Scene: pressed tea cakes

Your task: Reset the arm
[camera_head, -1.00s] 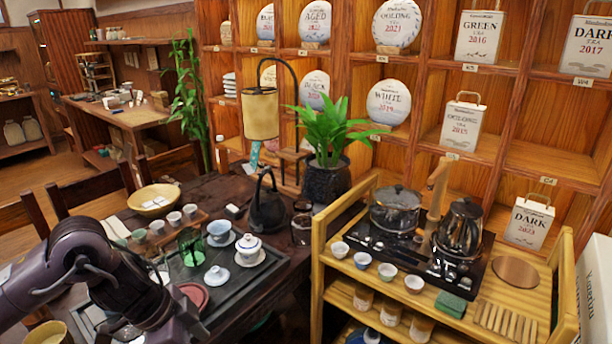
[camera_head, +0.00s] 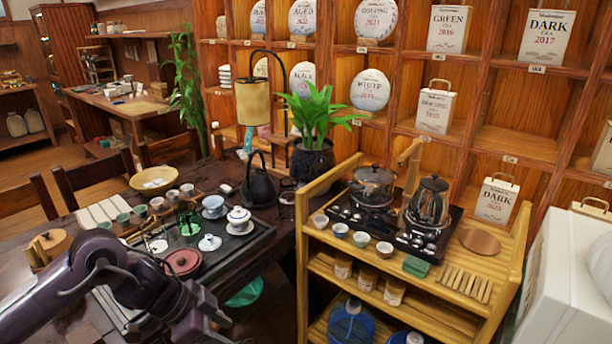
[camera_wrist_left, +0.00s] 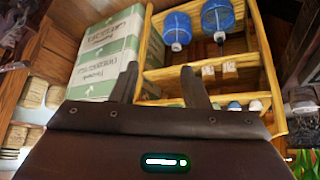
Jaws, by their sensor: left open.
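My left arm comes in from the left in the head view, with my left gripper (camera_head: 208,328) low at the bottom of the picture, in front of the dark table (camera_head: 82,300). In the left wrist view my left gripper (camera_wrist_left: 158,74) has its two dark fingers spread apart with nothing between them. Beyond the fingers are the wooden cart (camera_wrist_left: 208,73) and pale green-and-white boxes (camera_wrist_left: 105,55). My right gripper is in neither view.
A black tea tray (camera_head: 262,236) with cups and a lidded bowl lies on the table close to my arm. The wooden cart (camera_head: 425,290) holds a pot (camera_head: 372,186) and a kettle (camera_head: 430,202). Shelves with tea cakes stand behind. A white box (camera_head: 560,290) is at right.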

